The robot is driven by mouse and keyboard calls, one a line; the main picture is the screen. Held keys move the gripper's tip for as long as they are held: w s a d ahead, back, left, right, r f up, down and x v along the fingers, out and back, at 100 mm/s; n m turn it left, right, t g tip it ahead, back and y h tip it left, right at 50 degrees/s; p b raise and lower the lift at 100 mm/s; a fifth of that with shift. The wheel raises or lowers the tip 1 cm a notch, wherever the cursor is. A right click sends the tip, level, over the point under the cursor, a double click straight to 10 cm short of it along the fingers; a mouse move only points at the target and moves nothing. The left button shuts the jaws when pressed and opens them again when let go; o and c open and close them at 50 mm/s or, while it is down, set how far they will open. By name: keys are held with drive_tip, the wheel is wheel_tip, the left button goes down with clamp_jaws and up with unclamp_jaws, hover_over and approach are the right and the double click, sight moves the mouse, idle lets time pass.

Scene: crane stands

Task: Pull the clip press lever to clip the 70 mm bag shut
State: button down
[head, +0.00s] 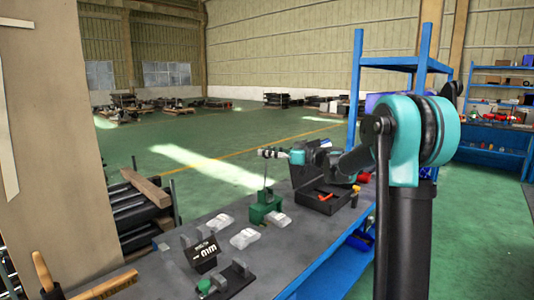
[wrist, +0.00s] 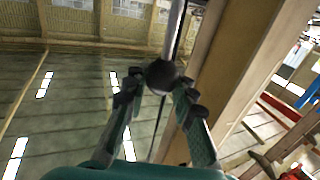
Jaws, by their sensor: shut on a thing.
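The green clip press (head: 262,208) stands on the grey bench, with its thin lever (head: 267,172) rising almost upright. My gripper (head: 268,153) is at the lever's top end. In the wrist view, the black ball knob (wrist: 161,76) sits between the fingers of my gripper (wrist: 158,92), which is shut on it; the metal rod (wrist: 174,28) runs up from the knob. White bags lie near the press: one beside its base (head: 279,219), one in front (head: 244,238), one to the left (head: 221,222). I cannot tell which is the 70 mm bag.
A black sign block (head: 203,256) with upside-down-looking lettering and a small green-knobbed device (head: 205,286) stand nearer on the bench. A black toolbox (head: 318,199) with a red-handled tool is right of the press. A wooden brush (head: 110,284) lies at front left.

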drive_tip(key=shift+s+d, duration=0.1)
drive_tip(key=shift+d, duration=0.05)
drive_tip(key=shift+s+d+f+t+y, duration=0.15)
drive_tip(key=shift+s+d+t+y, duration=0.15)
drive_tip(key=shift+d, duration=0.15)
drive_tip(key=s+d+f+n+y, duration=0.4)
drive_tip(key=s+d+f+y, duration=0.2)
drive_tip(key=s+d, duration=0.1)
drive_tip(key=shift+d+f+n+g+y, duration=0.3)
drive_tip(key=shift+d+g+y, duration=0.1)
drive_tip(key=shift+d, duration=0.5)
drive_tip(key=c, duration=1.2)
unclamp_jaws()
